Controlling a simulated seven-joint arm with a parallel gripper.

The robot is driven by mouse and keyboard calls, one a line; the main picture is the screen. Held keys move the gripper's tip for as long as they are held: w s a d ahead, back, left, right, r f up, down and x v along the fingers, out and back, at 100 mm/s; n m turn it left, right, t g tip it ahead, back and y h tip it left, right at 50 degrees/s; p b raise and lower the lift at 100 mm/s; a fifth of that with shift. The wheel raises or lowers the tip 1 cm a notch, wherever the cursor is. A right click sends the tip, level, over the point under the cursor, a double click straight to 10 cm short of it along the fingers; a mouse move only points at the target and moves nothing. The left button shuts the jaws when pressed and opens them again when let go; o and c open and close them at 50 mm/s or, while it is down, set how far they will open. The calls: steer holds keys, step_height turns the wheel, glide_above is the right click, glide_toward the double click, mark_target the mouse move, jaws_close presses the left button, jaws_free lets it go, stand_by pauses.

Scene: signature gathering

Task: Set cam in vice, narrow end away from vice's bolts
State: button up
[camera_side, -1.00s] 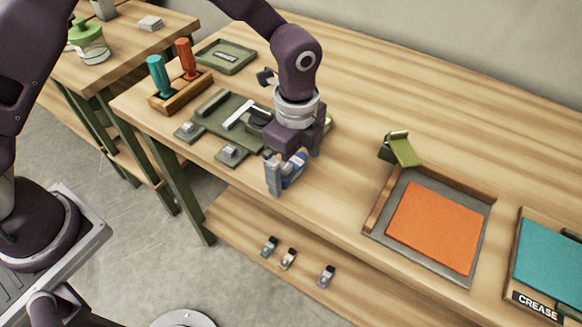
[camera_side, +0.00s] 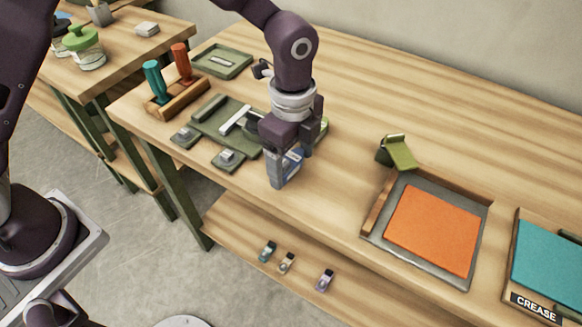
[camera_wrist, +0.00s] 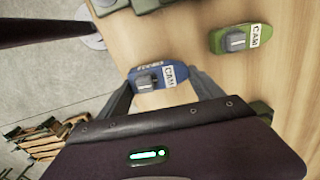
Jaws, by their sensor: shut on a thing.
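My gripper (camera_side: 292,162) is shut on a blue cam (camera_side: 290,165), beside the vice and over the bench. In the wrist view the blue cam (camera_wrist: 152,85) sits between the two fingers, flat, with a grey block on top and a white CAM label toward its right end. A green cam (camera_wrist: 238,40), also labelled CAM, lies to the right in the wrist view.
A wooden rack (camera_side: 178,98) with teal and orange handles and a green tray (camera_side: 222,60) stand behind the vice. An orange sheet (camera_side: 433,226) on a framed grey plate lies right. Bench between gripper and plate is clear.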

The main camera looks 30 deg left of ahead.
steer(key=r, duration=0.7)
steer(key=shift+w+a+r, duration=0.15)
steer(key=shift+w+a, duration=0.05)
steer(key=shift+a, duration=0.1)
steer(key=w+a+r, duration=0.1)
steer(key=w+a, duration=0.3)
steer(key=a, duration=0.4)
steer(key=r+n, duration=0.1)
glide_above(227, 118)
step_height(227, 118, down, 9)
steer(key=shift+a+f, duration=0.1)
steer(key=shift+f, duration=0.35)
steer(key=o, duration=2)
steer(key=shift+f, duration=0.15)
